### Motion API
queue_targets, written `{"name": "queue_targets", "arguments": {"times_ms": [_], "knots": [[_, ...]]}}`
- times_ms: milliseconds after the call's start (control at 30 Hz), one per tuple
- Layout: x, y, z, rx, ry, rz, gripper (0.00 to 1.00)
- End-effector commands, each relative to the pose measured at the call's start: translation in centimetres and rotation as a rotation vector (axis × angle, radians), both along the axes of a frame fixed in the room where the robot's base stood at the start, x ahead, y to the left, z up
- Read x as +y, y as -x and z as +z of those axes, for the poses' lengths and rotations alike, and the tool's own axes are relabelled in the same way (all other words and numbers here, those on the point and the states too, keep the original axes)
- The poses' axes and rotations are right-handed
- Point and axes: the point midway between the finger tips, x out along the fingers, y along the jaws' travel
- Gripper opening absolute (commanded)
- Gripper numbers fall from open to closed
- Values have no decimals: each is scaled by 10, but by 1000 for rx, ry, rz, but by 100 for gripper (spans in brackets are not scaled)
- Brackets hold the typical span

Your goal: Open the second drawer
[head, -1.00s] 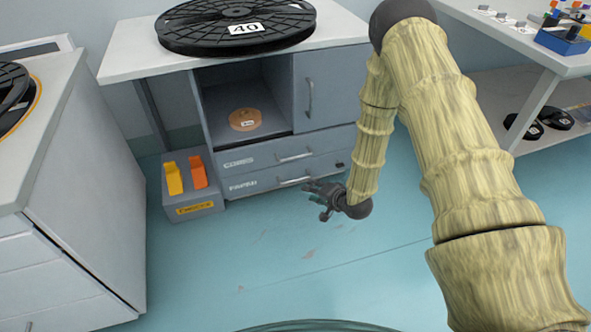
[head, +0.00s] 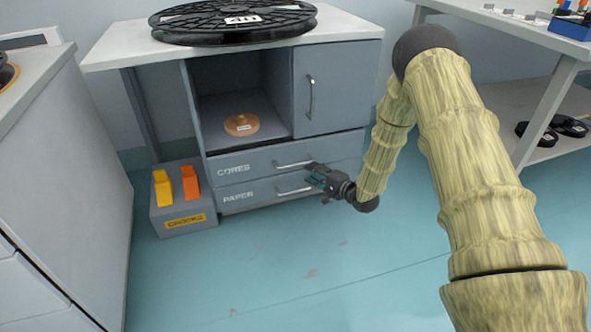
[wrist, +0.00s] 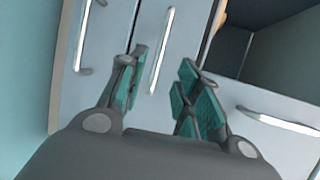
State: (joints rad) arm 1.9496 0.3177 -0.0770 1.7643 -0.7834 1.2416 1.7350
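The cabinet has two closed drawers, CORES (head: 235,167) above and PAPER (head: 240,196) below. Each has a silver bar handle: the upper handle (head: 293,164) and the lower handle (head: 293,190). My gripper (head: 318,176) is open and empty, by the right ends of both handles. In the wrist view, turned sideways, the upper handle (wrist: 162,50) shows between and ahead of my open fingers (wrist: 162,88), apparently not gripped. The lower handle (wrist: 84,40) lies left of the fingers there. My gripper hides part of the drawer fronts' right side in the head view.
A closed door with a handle (head: 311,97) and an open shelf holding an orange disc (head: 241,124) are above the drawers. A large black reel (head: 232,22) lies on top. A grey box (head: 184,222) stands left of the drawers. The floor in front is clear.

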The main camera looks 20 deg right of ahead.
Motion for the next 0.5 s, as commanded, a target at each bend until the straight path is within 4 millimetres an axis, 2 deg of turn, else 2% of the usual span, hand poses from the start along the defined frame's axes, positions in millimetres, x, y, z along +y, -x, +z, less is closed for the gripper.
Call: {"name": "queue_targets", "arguments": {"times_ms": [500], "knots": [[33, -69, -18, -1, 4, 2, 33]]}}
